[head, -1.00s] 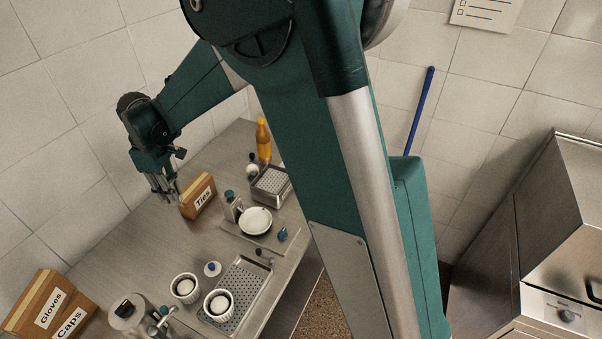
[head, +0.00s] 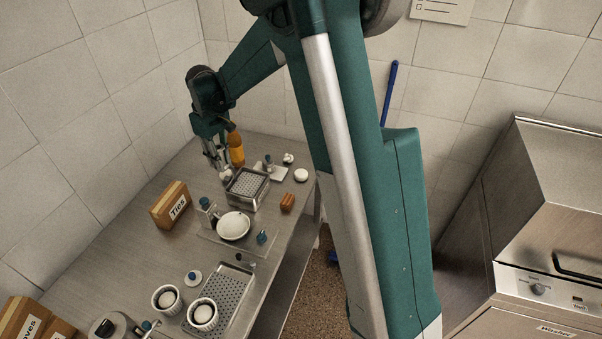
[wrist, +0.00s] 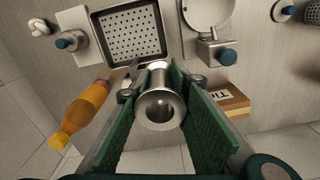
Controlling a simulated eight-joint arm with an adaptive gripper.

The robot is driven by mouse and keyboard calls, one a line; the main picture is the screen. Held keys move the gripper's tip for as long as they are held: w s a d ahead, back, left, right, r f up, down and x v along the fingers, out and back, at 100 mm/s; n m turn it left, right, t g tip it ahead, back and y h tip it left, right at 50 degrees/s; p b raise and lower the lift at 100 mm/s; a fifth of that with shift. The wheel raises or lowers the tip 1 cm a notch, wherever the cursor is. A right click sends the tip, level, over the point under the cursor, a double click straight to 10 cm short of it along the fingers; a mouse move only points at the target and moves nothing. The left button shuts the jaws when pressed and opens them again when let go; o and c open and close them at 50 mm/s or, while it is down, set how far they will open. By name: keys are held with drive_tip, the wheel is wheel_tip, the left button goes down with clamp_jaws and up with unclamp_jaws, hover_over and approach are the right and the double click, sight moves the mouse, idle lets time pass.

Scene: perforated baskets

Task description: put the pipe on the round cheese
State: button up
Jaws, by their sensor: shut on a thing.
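My gripper (wrist: 160,95) is shut on the pipe (wrist: 160,108), a short shiny metal tube whose open end faces the wrist camera. In the head view my gripper (head: 218,163) hangs at the far end of the table, left of the orange bottle; the pipe is hard to make out there. A plain white round thing (head: 301,175), possibly the round cheese, lies near the table's right edge, right of my gripper and apart from it. I cannot tell for sure that it is the cheese, and I do not see it in the wrist view.
A perforated basket (head: 246,187) stands close to my gripper, with an orange bottle (head: 236,149) behind. A brown item (head: 287,202), a white dish (head: 233,226) and a Ties box (head: 171,206) stand nearby. Two white cups and a perforated tray (head: 228,286) are nearer the front.

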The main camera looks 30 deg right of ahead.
drive_tip(key=w+d+m, duration=0.1)
drive_tip(key=d+m, duration=0.2)
drive_tip(key=d, duration=1.2)
drive_tip(key=m, duration=0.4)
hover_over(301, 172)
wheel_tip(301, 172, down, 4)
drive_tip(key=shift+f+p, duration=0.4)
drive_tip(key=shift+f, duration=0.1)
drive_tip(key=shift+f, duration=3.15)
drive_tip(key=shift+f, duration=0.1)
drive_tip(key=shift+f, duration=1.75)
drive_tip(key=shift+f, duration=0.2)
